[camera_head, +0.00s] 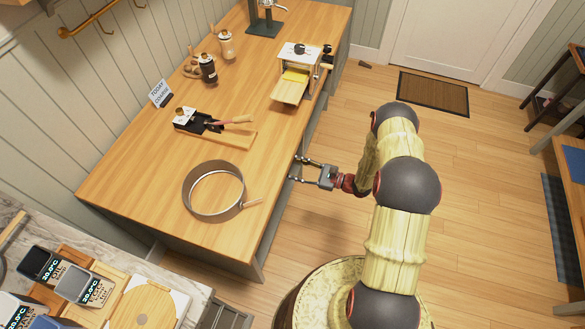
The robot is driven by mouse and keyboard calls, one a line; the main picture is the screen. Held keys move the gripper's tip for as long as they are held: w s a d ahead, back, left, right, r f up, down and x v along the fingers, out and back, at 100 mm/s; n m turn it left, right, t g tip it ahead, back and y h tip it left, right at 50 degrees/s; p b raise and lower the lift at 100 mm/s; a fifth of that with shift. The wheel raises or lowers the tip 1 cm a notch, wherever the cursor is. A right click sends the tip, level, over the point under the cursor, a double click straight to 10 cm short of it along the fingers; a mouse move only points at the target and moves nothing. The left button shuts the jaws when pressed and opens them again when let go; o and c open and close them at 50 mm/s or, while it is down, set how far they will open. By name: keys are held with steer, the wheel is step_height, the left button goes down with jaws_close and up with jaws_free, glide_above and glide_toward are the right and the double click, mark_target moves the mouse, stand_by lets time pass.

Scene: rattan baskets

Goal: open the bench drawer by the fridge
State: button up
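The wooden-topped bench (150,185) runs from lower left to upper right. Its front side (273,232) shows only as a narrow grey strip below the top's right edge, and I cannot make out a drawer front or handle there. My gripper (296,169) is at the bench's right edge, pointing left toward it. Its two fingers are spread apart with nothing visible between them. I cannot tell whether the fingertips touch the bench front. No fridge can be clearly identified.
A marble counter (190,283) is at lower left. Open wooden floor (480,190) and a doormat (432,93) lie right.

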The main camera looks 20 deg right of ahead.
steer(key=shift+a, duration=0.1)
steer(key=shift+c, duration=1)
jaws_close()
